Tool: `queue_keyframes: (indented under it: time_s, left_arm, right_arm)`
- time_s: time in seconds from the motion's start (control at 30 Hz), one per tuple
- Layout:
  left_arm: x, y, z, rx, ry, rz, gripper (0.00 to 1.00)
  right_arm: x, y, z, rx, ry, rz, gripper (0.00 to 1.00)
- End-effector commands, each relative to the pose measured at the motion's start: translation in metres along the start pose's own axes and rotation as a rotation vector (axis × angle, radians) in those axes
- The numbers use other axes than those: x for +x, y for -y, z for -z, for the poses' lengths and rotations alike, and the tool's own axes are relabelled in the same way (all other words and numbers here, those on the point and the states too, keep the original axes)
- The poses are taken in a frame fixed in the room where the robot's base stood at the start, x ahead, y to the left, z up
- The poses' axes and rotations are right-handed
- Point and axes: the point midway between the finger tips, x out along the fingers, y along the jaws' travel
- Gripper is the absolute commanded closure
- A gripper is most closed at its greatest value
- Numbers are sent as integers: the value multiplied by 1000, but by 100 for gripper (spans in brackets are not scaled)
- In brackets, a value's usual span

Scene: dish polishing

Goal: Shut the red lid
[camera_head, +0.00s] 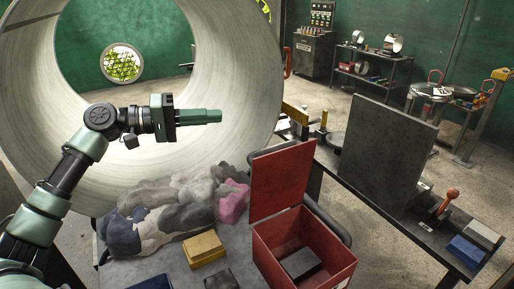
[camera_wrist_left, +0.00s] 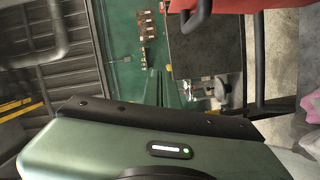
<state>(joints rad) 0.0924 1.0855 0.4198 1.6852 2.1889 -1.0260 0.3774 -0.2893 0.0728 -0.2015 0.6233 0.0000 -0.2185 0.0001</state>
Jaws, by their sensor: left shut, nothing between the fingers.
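The red lid (camera_head: 280,181) stands open and upright at the back edge of the red box (camera_head: 326,270). A dark block (camera_head: 300,263) lies inside the box. My left gripper (camera_head: 220,116) is shut and empty, held in the air left of the lid and higher than it, apart from it. It points to the right, in front of the big pale cylinder. In the left wrist view a red strip (camera_wrist_left: 270,4) shows at the top edge; I cannot tell which part it is. My right gripper is in neither view.
Grey, white and pink cloths (camera_head: 165,212) lie left of the box, with a yellow block (camera_head: 204,248) and a dark block (camera_head: 221,280) in front. A large pale cylinder (camera_head: 235,80) stands behind. An upright dark panel (camera_head: 385,150) stands on the dark bench at the right.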

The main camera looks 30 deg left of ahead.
Motion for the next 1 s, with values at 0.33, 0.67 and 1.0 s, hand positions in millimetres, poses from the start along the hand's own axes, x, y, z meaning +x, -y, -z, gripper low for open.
queue_keyframes:
  time_s: [0.33, 0.67, 1.0]
  left_arm:
    - [4, 47, -14, 0, 0, 1, 100]
    - [24, 45, -14, 1, 2, 0, 100]
    - [80, 44, -14, 0, 1, -1, 100]
  right_arm:
    - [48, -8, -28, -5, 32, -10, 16]
    - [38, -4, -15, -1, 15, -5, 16]
    - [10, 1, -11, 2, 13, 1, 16]
